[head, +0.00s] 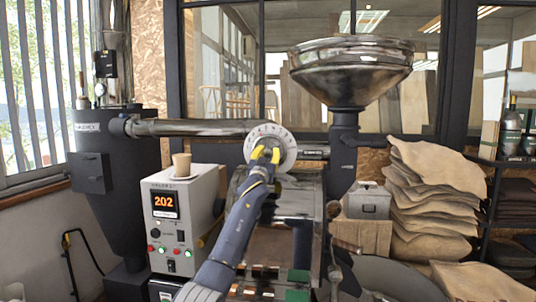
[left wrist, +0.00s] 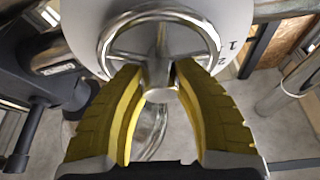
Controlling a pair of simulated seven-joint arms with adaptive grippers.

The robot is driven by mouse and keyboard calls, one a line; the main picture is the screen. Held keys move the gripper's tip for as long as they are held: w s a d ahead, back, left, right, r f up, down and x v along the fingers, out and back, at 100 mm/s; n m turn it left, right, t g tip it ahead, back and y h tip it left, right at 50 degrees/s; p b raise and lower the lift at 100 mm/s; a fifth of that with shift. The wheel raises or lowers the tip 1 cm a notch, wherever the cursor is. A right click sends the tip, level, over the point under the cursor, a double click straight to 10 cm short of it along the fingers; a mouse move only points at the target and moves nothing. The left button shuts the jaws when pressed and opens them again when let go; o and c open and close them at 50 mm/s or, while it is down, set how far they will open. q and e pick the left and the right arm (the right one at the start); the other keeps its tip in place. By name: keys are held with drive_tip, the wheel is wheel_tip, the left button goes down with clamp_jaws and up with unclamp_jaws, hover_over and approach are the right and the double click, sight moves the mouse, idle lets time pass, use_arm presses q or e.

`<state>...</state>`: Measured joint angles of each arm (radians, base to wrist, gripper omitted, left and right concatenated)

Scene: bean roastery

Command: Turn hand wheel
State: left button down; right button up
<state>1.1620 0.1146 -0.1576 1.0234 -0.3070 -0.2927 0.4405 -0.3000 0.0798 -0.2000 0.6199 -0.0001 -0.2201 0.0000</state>
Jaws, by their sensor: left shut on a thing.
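The hand wheel (left wrist: 160,42) is a chrome ring with spokes and a central hub, in front of a white numbered dial (head: 288,146). In the left wrist view the dial (left wrist: 237,28) shows behind the wheel, with the numbers 1 and 2 at its right. My left gripper (head: 265,154) has yellow fingers and reaches up to the wheel from below in the head view. In the left wrist view its fingertips (left wrist: 160,76) are shut on the wheel's hub from both sides. In the head view the gripper hides much of the wheel. My right gripper is not in view.
A control box (head: 184,222) with a 202 display stands left of my arm, with a cup (head: 181,165) on top. A metal pipe (head: 190,128) runs left from the dial. A large funnel (head: 350,72) stands right of it, and stacked sacks (head: 430,195) are farther right.

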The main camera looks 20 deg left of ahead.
use_arm(q)
drive_tip(key=shift+r, duration=0.3)
drive_tip(key=m+h, duration=0.1)
drive_tip(key=m, duration=0.1)
drive_tip(key=shift+r+m+h, duration=0.15)
drive_tip(key=shift+m+h, duration=0.15)
drive_tip(key=shift+m, duration=0.1)
drive_tip(key=m+h, duration=0.1)
drive_tip(key=m, duration=0.3)
drive_tip(key=shift+s+g+h, duration=0.1)
drive_tip(key=shift+g+h, duration=0.2)
drive_tip(key=shift+h, duration=0.1)
drive_tip(key=shift+d+m+g+h, duration=0.15)
drive_tip(key=shift+m+g+h, duration=0.15)
drive_tip(key=shift+m+h, duration=0.8)
drive_tip(key=shift+d+m+y, duration=0.1)
drive_tip(key=shift+m+y, duration=0.2)
drive_tip(key=shift+m, duration=0.2)
drive_tip(key=c, duration=1.1)
unclamp_jaws()
drive_tip(key=shift+d, duration=0.15)
drive_tip(key=shift+o, duration=1)
drive_tip(key=shift+a+f, duration=0.2)
drive_tip(key=shift+f, duration=0.1)
